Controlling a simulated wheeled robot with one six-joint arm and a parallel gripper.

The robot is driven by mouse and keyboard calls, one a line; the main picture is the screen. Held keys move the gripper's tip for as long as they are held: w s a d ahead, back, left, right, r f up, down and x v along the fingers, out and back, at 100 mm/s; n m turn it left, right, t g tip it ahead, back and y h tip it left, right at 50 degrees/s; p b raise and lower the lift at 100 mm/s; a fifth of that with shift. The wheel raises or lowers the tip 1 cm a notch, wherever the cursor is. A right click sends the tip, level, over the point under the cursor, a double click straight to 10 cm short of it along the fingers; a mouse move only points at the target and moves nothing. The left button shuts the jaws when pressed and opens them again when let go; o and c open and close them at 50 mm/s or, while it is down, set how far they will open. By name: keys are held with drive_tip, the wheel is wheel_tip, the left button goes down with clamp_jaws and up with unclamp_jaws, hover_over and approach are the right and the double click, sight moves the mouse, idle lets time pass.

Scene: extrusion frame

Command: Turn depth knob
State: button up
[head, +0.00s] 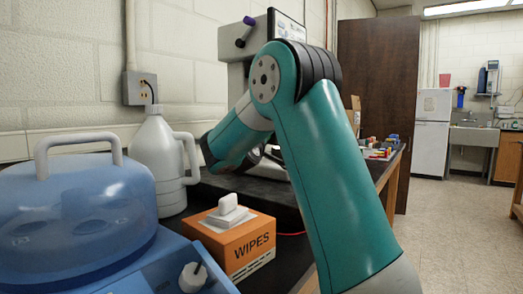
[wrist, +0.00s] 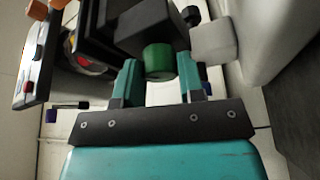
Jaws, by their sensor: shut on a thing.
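A green cylindrical knob (wrist: 158,58) sits on a dark block of the machine in the wrist view. I take it to be the depth knob, but no label on it is readable. My gripper (wrist: 158,75) has one teal finger on each side of the knob and is shut on it. In the head view, the grey machine (head: 232,45) stands behind my arm, with a purple-tipped lever (head: 244,32) on its upper left. My arm hides the gripper and the knob there.
An orange wipes box (head: 240,245), a white jug (head: 158,160) and a blue-lidded device (head: 75,200) crowd the bench left of my arm. A grey block (wrist: 213,42) lies close to the right finger in the wrist view. Open floor shows at the right.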

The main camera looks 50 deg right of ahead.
drive_tip(key=shift+f, duration=0.1)
idle(0.4)
drive_tip(key=o, duration=0.9)
drive_tip(key=shift+m, duration=0.3)
drive_tip(key=b+v, duration=0.2)
drive_tip(key=v, duration=0.5)
drive_tip(key=shift+s+a, duration=0.1)
drive_tip(key=shift+a, duration=0.15)
